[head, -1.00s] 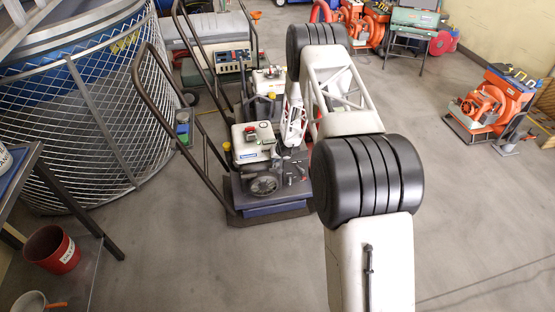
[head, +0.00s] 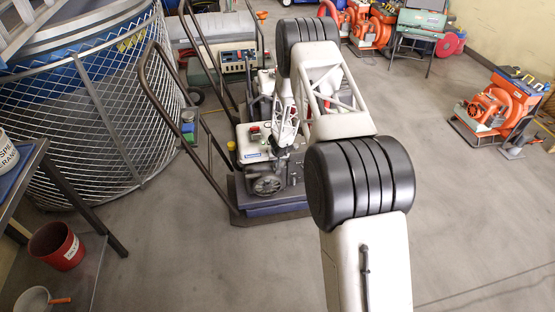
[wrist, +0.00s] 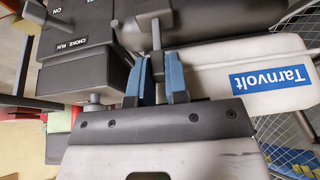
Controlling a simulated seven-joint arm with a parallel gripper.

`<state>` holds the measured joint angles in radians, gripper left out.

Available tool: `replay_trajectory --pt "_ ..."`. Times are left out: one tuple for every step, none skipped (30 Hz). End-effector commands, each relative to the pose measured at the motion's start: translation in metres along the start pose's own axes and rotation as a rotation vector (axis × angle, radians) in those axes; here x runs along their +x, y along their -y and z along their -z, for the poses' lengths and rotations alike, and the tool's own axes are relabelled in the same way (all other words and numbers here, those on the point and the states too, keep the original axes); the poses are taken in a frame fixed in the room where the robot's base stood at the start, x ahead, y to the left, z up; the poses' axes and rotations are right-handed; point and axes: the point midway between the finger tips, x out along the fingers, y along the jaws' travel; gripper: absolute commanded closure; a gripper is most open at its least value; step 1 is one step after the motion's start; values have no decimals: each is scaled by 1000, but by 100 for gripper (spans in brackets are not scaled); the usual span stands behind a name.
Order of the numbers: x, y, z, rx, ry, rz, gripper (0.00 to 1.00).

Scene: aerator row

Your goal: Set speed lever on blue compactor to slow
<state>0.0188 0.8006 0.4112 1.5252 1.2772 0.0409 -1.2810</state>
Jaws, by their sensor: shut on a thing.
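The blue compactor (head: 278,211) stands on the floor left of centre in the head view, with a white engine housing on top. Its blue "Tarnvolt" label (wrist: 271,87) shows at the right of the wrist view. My gripper (wrist: 158,72) has blue-faced fingers shut around a lever (wrist: 156,33) with a grey metal shaft. The lever's label and end stops are not visible, so its setting cannot be read. In the head view my gripper (head: 284,144) is at the engine, partly hidden by my arm.
A black control box (wrist: 75,40) marked "ON" and "CHOKE RUN" sits close left of the fingers. The compactor's handle (head: 172,90) rises at left. Another machine (head: 266,82) stands just behind. A wire-mesh cage (head: 95,130) is further left. Open floor lies to the right.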

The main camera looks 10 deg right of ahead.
Motion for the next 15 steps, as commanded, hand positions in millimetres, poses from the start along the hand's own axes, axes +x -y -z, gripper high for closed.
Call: replay_trajectory --pt "0 1 0 -3 0 -7 100" --pt "0 2 0 -6 0 -12 100" --pt "0 2 0 -9 0 -18 100" --pt "0 2 0 -11 1 -22 100" --pt "0 3 0 -12 0 -26 100" --pt "0 3 0 -13 0 -32 100" --pt "0 3 0 -15 0 -37 100" --pt "1 4 0 -18 0 -42 100" --pt "0 4 0 -21 1 -48 100" --pt "0 5 0 -23 0 -52 100" --pt "1 5 0 -25 1 -56 100" --pt "1 5 -1 -27 1 -62 100" --pt "0 6 0 -29 0 -67 100" --pt "1 6 -1 -31 1 -72 100" --pt "1 7 -1 -33 1 -77 100"
